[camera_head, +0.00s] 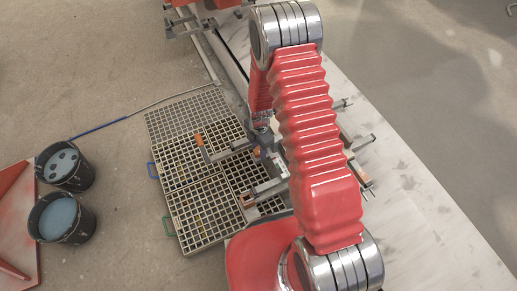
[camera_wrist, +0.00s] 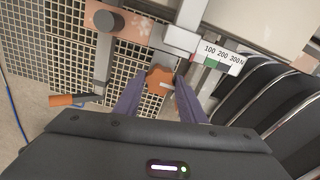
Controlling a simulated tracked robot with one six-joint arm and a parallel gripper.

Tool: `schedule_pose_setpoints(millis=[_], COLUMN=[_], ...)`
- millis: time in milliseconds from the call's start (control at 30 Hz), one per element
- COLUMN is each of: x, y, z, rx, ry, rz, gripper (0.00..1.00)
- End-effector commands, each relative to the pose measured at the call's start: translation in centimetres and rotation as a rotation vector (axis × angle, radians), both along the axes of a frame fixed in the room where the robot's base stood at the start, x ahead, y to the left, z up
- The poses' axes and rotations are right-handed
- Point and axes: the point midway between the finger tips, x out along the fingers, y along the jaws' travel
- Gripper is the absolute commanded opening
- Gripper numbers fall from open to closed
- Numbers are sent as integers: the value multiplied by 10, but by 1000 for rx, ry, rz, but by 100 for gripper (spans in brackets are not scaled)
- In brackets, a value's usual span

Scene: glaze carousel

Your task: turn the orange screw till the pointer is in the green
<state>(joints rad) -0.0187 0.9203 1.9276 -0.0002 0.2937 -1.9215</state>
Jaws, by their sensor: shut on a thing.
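The orange screw (camera_wrist: 160,79) is a small star-shaped knob in the upper middle of the wrist view. My gripper (camera_wrist: 160,84) has its two purple-grey fingers on either side of it and is shut on it. To its right is a white scale (camera_wrist: 222,56) marked 100, 200, 300 N. A green band (camera_wrist: 212,63) and a red patch show along the lower left edge of the scale. I cannot make out clearly where the pointer stands. In the head view my red arm hides much of the gripper and the screw.
An orange-tan plate (camera_wrist: 130,25) with a dark round knob (camera_wrist: 108,21) lies above the screw. An orange-ended handle (camera_wrist: 73,99) is at left. Floor gratings (camera_head: 190,115) lie under the fixture.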

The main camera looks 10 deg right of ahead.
Motion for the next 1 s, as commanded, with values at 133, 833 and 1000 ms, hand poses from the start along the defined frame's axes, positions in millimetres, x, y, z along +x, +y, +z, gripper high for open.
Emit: schedule_pose_setpoints(millis=[133, 833, 1000], x=[0, -1, -1], y=[0, 0, 0], z=[0, 0, 0], rx=[0, 0, 0], ry=[0, 0, 0], rz=[-49, -617, -778], gripper=[14, 14, 14])
